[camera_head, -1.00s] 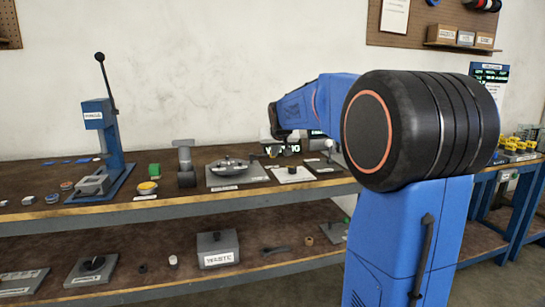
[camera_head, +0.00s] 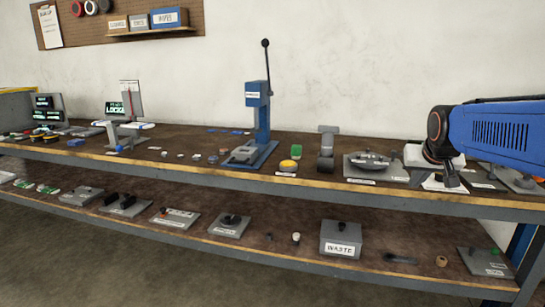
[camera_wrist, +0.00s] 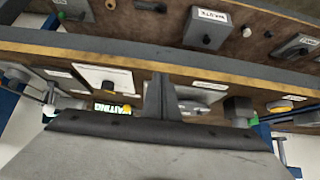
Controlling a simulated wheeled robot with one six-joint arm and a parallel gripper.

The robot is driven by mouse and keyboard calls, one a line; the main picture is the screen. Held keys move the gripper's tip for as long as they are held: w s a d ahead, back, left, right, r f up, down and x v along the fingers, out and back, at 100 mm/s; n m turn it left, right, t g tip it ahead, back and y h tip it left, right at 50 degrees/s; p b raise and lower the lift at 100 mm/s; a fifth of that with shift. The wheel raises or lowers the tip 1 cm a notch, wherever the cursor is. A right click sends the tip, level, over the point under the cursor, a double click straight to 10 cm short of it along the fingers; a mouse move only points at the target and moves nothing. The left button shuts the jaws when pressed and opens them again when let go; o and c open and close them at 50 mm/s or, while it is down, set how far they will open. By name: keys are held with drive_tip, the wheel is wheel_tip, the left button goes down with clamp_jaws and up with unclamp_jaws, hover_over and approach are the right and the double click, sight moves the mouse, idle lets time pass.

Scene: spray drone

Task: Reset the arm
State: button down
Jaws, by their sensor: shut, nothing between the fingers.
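My arm (camera_head: 500,135) is blue with a black wrist and reaches in from the right edge in the head view. My gripper (camera_head: 450,178) hangs at its end, in front of the upper bench shelf, right of a grey plate with a rounded metal part (camera_head: 372,165). In the wrist view the two dark fingers (camera_wrist: 161,92) are together and empty. Bench items lie beyond them, seen upside down. The fingers look apart from these items, though the exact gap cannot be told.
A blue lever press (camera_head: 260,110) stands tall mid-bench, left of a yellow round part (camera_head: 288,166) and a grey stand (camera_head: 327,150). A grey WASTE box (camera_head: 341,239) sits on the lower shelf. The floor in front (camera_head: 100,265) is clear.

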drive_tip(key=s+a+f+n+g, duration=0.1)
drive_tip(key=s+a+f, duration=0.3)
drive_tip(key=s, duration=0.5)
drive_tip(key=s+a+f+n+g+y, duration=0.1)
drive_tip(key=s+a+f, duration=0.2)
drive_tip(key=s+f, duration=0.3)
drive_tip(key=s+a+f+n+y, duration=0.1)
drive_tip(key=s+a+f, duration=0.3)
drive_tip(key=s, duration=0.9)
wheel_tip(320, 180, down, 2)
drive_tip(key=shift+s+a+f+g, duration=0.1)
drive_tip(key=shift+s+a+g, duration=0.25)
drive_tip(key=shift+s+g, duration=0.05)
